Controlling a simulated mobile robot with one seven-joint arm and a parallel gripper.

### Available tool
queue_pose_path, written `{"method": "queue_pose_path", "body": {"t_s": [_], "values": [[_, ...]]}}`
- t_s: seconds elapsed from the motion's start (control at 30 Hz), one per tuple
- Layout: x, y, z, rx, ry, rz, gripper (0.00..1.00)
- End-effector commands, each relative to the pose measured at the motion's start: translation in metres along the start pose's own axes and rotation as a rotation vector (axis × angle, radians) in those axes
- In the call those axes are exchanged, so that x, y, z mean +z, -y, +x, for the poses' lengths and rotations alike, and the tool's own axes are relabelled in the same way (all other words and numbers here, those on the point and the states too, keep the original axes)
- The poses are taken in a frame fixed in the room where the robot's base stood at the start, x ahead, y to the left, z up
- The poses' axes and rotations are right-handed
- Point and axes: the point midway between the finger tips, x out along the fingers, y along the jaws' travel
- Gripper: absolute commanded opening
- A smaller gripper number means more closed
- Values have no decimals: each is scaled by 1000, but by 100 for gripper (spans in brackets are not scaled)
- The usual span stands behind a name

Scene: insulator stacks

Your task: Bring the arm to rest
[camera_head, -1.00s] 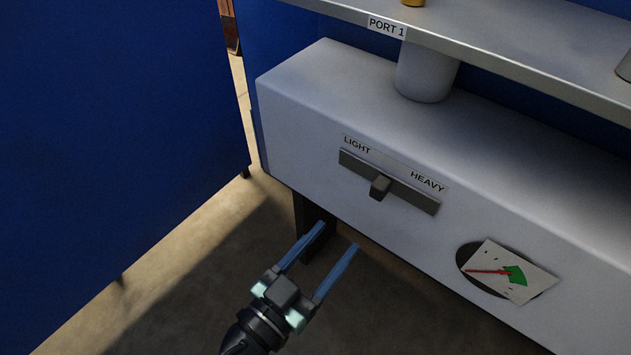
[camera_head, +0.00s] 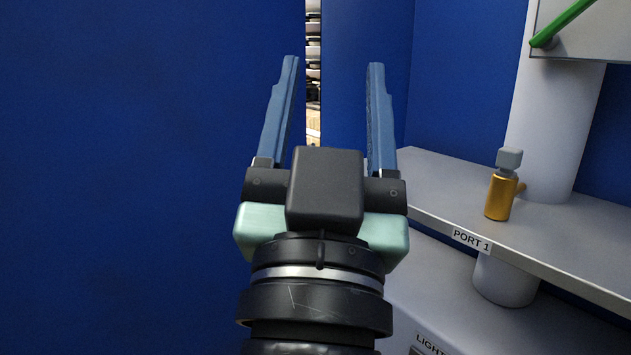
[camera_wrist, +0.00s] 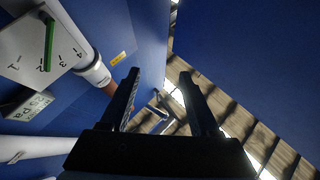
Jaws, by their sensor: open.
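My gripper (camera_head: 333,115) is raised in the middle of the head view. Its two blue fingers point up and stand wide apart, with nothing between them. In the wrist view my gripper (camera_wrist: 160,85) also shows open and empty, with floor and a blue panel beyond the fingers. The fingers touch nothing that I can see.
A blue wall (camera_head: 120,180) fills the left. At right, a grey shelf (camera_head: 440,190) marked PORT 1 bears a gold cylinder (camera_head: 499,197) with a grey cap. A green handle (camera_head: 562,24) is at top right; the wrist view shows a numbered plate (camera_wrist: 25,52).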

Motion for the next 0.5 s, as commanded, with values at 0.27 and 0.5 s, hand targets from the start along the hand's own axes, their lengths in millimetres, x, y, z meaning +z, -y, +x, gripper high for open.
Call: {"method": "queue_pose_path", "body": {"t_s": [0.27,0.5], "values": [[-134,18,38,-84,-186,-25,62],[-194,24,83,-85,-182,-24,62]]}}
